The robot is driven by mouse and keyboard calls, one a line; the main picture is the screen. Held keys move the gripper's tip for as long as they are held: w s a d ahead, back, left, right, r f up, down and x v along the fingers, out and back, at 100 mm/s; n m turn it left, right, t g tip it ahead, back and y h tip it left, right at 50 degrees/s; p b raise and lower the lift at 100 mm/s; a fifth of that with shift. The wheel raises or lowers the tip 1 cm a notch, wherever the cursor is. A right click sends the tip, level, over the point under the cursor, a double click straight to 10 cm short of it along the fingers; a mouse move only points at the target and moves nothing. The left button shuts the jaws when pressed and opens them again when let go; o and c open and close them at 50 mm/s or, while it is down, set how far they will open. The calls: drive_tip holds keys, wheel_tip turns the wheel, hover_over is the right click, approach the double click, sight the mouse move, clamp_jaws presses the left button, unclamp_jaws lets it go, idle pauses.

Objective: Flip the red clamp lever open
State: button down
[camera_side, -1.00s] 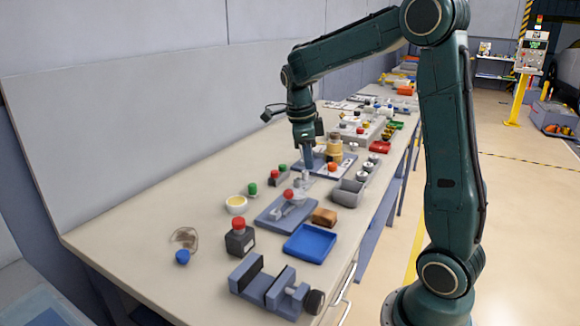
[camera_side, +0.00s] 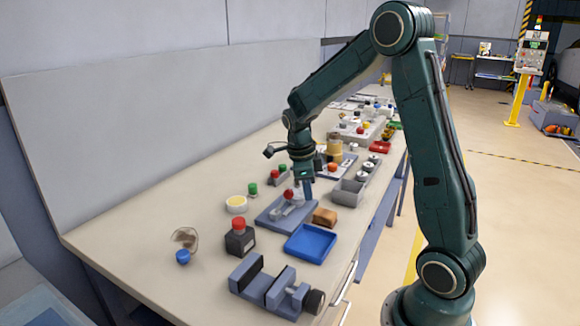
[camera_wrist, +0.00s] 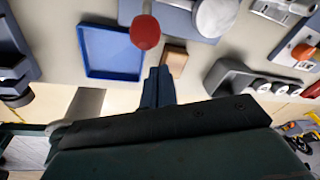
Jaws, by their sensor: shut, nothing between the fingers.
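The red clamp lever's knob (camera_side: 289,193) stands above a blue-grey clamp plate (camera_side: 268,214) on the bench. In the wrist view the red knob (camera_wrist: 145,31) shows large at the top, on a grey rod, with the clamp plate (camera_wrist: 183,4) partly cut off by the top edge. My gripper (camera_side: 308,196) points down close beside the knob, on its right in the side view. In the wrist view my gripper's fingers (camera_wrist: 158,84) are together and empty, below the knob in the picture. I cannot tell whether they touch the lever.
A blue tray (camera_side: 311,242) and a brown block (camera_side: 325,217) lie near the clamp plate. A grey bin (camera_side: 348,193) stands to the right.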

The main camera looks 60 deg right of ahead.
drive_tip(key=shift+w+a+r, duration=0.15)
drive_tip(key=shift+w+a, duration=0.2)
drive_tip(key=shift+w, duration=0.2)
drive_tip(key=shift+w+a+r, duration=0.1)
drive_tip(key=shift+w+a, duration=0.2)
drive_tip(key=shift+w, duration=0.25)
drive_tip(key=shift+w+r, duration=0.25)
drive_tip(key=shift+w, duration=0.2)
drive_tip(key=shift+w+r, duration=0.4)
drive_tip(key=shift+w, duration=0.4)
drive_tip(key=w, duration=0.4)
drive_tip(key=shift+r, duration=0.65)
drive_tip(key=shift+r, duration=0.5)
